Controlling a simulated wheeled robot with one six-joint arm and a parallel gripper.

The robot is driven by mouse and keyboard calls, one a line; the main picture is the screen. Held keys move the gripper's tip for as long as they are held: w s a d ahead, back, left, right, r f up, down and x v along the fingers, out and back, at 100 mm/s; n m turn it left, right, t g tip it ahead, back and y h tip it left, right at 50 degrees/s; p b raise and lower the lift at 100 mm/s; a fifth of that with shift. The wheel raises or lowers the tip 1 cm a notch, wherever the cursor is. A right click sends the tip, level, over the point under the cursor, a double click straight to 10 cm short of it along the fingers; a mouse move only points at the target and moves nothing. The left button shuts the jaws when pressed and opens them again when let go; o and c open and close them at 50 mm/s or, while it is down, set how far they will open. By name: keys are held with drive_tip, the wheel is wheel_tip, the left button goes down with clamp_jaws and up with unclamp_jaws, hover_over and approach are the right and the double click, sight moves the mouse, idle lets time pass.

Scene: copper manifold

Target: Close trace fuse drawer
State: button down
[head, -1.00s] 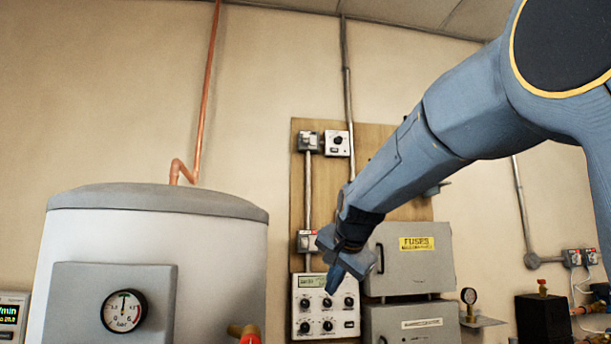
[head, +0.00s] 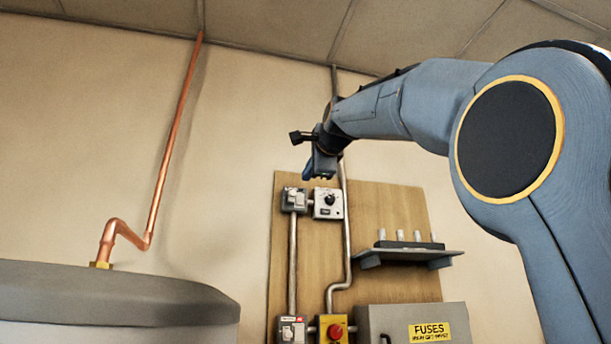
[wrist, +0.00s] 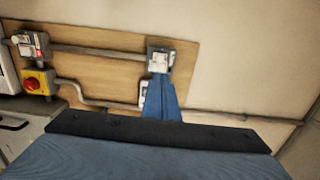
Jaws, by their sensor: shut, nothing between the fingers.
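A grey box with a yellow FUSES label (head: 430,332) shows only its upper part at the bottom of the head view. The lower part is out of frame, and I cannot make out a drawer. My gripper (head: 318,172) is well above the box and to its left, in front of the wall near the top of the wooden board. It is shut and holds nothing. In the wrist view the shut blue fingers (wrist: 162,102) overlap a small switch box on the board.
The wooden board (head: 390,205) carries switch boxes (head: 294,200), a dial box (head: 328,203), a red button on yellow (head: 335,331) and conduit (head: 345,240). A small shelf (head: 410,254) juts out above the fuse box. A grey-topped tank (head: 110,300) stands at left, with a copper pipe (head: 160,190).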

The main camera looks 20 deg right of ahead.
sight(295, 193)
drive_tip(key=w+p, duration=0.2)
drive_tip(key=w, duration=0.1)
drive_tip(key=w+p, duration=0.2)
drive_tip(key=w, duration=0.2)
drive_tip(key=w+p, duration=0.2)
drive_tip(key=w, duration=0.2)
drive_tip(key=shift+w+a, duration=0.2)
drive_tip(key=shift+a, duration=0.05)
drive_tip(key=shift+w+p, duration=0.3)
drive_tip(key=shift+w, duration=0.1)
drive_tip(key=shift+w+a, duration=0.2)
drive_tip(key=shift+w, duration=0.95)
drive_tip(key=shift+w+d, duration=0.15)
drive_tip(key=shift+w, duration=0.2)
drive_tip(key=shift+d, duration=0.15)
drive_tip(key=shift+f, duration=0.1)
